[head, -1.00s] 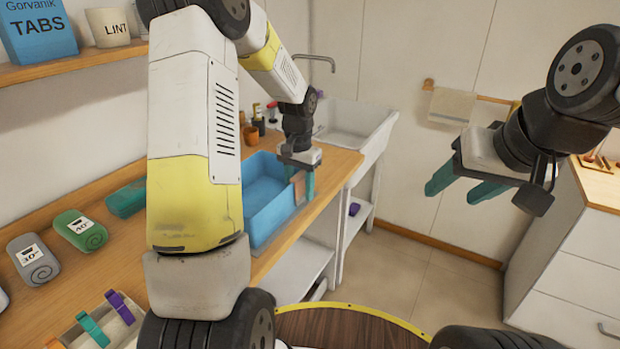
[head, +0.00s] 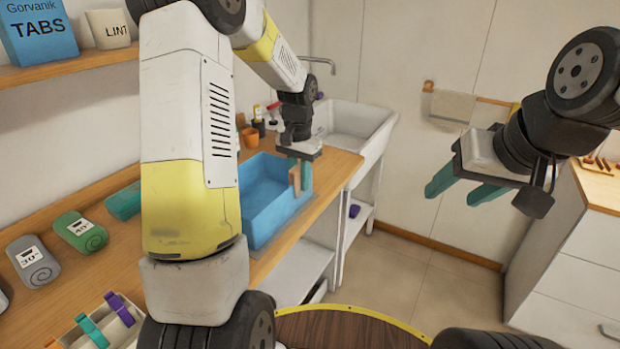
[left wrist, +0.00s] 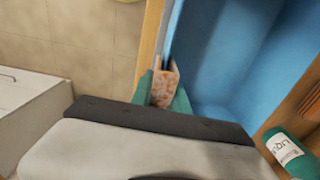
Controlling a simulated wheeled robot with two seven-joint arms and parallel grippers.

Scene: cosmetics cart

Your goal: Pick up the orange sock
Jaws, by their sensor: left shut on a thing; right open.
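The orange sock (head: 294,178) shows as a small tan-orange piece at the right rim of the blue bin (head: 262,225). My left gripper (head: 301,178) points down there and is shut on it. In the left wrist view the orange and white speckled sock (left wrist: 163,88) sits between the teal fingers of my left gripper (left wrist: 163,92), beside the blue bin wall (left wrist: 215,60). The rest of the sock is hidden by the fingers. My right gripper (head: 460,188) is open and empty in the air at the right, far from the bin.
Rolled green (head: 80,232) and grey (head: 33,262) towels lie on the wooden counter left of my arm. Small bottles and an orange cup (head: 250,137) stand behind the bin. A white sink (head: 355,130) is beyond it. The floor to the right is clear.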

